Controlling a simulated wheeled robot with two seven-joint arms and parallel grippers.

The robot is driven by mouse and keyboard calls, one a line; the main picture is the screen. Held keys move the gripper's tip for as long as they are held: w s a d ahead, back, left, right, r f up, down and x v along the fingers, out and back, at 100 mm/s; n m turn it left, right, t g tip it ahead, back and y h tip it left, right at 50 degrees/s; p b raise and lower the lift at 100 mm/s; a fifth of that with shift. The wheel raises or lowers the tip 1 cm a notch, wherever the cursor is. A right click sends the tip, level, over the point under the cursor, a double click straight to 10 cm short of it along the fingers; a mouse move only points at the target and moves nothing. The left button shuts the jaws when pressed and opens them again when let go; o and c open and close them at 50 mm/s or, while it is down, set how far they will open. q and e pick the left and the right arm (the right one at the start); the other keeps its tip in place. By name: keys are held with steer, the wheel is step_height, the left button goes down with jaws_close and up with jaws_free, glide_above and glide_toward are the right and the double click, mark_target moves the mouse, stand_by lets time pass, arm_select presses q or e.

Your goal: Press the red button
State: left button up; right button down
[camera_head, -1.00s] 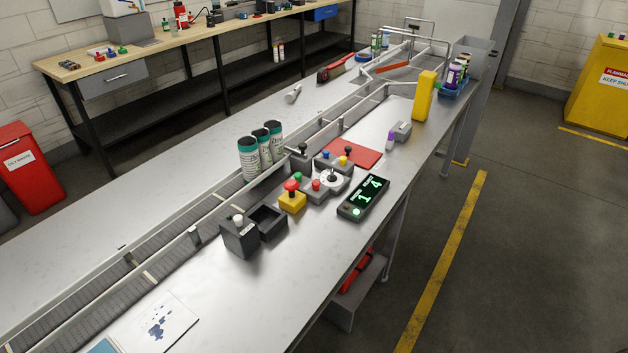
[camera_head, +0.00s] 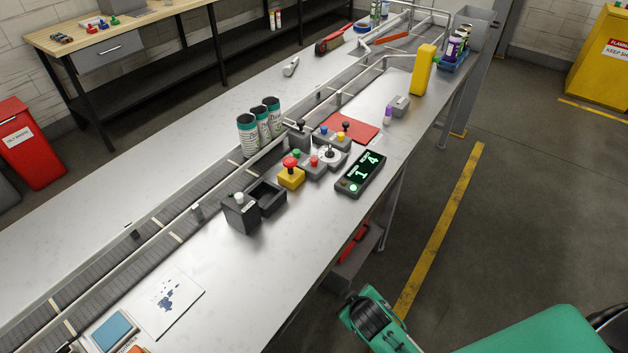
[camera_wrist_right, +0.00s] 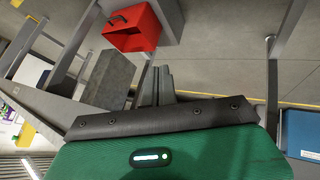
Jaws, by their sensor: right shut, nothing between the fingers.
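On the metal table's control cluster, a red mushroom button (camera_head: 290,163) sits on a yellow box (camera_head: 291,179). A smaller red button (camera_head: 314,161) sits on a grey box just right of it. In the head view my right arm, green, comes in at the lower right, off the table's front edge and well away from the buttons; its fingertips are not clear there. In the right wrist view my right gripper (camera_wrist_right: 157,84) is shut and empty, with no button near it. My left gripper is not in view.
A dark box with a white button (camera_head: 239,210), an empty dark tray (camera_head: 266,195) and a green-lit display (camera_head: 360,174) stand around the buttons. Several cans (camera_head: 260,127) stand by the conveyor (camera_head: 110,261) behind. The front tabletop between the display and a printed sheet (camera_head: 168,302) is clear.

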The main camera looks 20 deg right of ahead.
steer(key=w+a+r+n+t+p, duration=0.1)
steer(key=w+r+t, duration=0.25)
steer(key=r, duration=0.95)
steer(key=w+a+r+n+t, duration=0.1)
steer(key=w+r+n+t, duration=0.3)
steer(key=r, duration=1)
steer(key=w+a+r+n+y, duration=0.6)
steer(key=a+r+n+y, duration=0.15)
steer(key=n, duration=0.55)
steer(key=w+a+r+n+y, duration=0.5)
steer(key=a+r+n+y, duration=0.3)
steer(key=n, duration=0.4)
steer(key=w+d+f+n+g+h, duration=0.35)
steer(key=w+f+n+g, duration=0.4)
steer(key=n, duration=0.45)
steer(key=w+d+h, duration=0.3)
steer(key=d+h, duration=0.1)
steer(key=d, duration=0.3)
steer(key=w+d+n+t+h, duration=0.1)
steer(key=w+d+h, duration=0.2)
steer(key=d, duration=0.4)
steer(key=shift+w+f+n+h, duration=0.3)
steer(key=shift+w+f+h, duration=0.1)
steer(key=shift+w, duration=0.3)
